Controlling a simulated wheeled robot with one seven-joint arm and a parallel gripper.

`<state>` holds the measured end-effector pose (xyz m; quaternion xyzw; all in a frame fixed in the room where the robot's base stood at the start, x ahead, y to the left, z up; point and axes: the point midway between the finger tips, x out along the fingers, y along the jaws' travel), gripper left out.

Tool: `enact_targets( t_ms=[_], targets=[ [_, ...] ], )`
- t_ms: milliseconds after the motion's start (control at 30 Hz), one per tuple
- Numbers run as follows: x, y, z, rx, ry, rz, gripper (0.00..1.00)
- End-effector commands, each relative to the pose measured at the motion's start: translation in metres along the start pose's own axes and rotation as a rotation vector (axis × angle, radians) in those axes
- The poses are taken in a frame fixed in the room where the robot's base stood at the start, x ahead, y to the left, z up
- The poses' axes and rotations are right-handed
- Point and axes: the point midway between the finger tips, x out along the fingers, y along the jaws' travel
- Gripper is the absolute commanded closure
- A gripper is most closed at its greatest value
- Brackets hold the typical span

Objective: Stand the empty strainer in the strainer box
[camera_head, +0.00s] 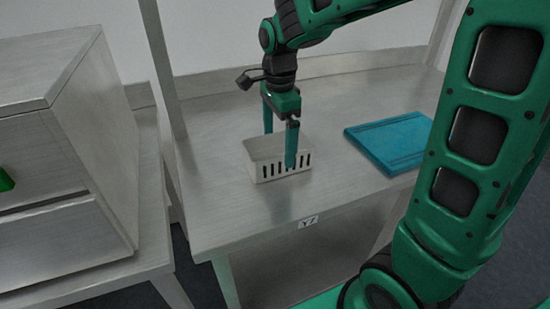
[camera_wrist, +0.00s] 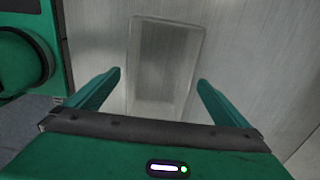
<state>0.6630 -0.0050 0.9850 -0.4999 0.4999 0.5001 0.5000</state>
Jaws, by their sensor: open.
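A pale, open-topped box with slotted walls (camera_head: 257,168) stands upright on the metal table. It looks empty. I cannot tell whether it is the strainer box or the strainer, and no second such thing shows. My gripper (camera_head: 279,148) is open, pointing down over it, with one finger at the far left side and the other in front of the near slotted wall in the picture. In the wrist view the box (camera_wrist: 136,55) lies ahead between the spread fingers (camera_wrist: 160,76), its inside bare. Contact between fingers and walls cannot be told.
A blue flat board or tray (camera_head: 388,141) lies on the table (camera_head: 215,205) to the right. A metal drawer cabinet (camera_head: 60,150) stands at the left, with a green thing (camera_head: 5,181) at its edge. A small label (camera_head: 308,222) marks the table's front edge. Table left of the box is clear.

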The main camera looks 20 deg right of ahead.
Motion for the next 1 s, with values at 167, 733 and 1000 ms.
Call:
enact_targets(
  t_ms=[167,733,1000],
  targets=[
    [0.025,0.001,-0.001,-0.001,0.001,0.004,0.0],
    [0.048,0.0,-0.002,0.0,0.0,0.001,0.21],
    [0.048,0.0,-0.002,0.0,0.0,0.0,0.53]
  ],
)
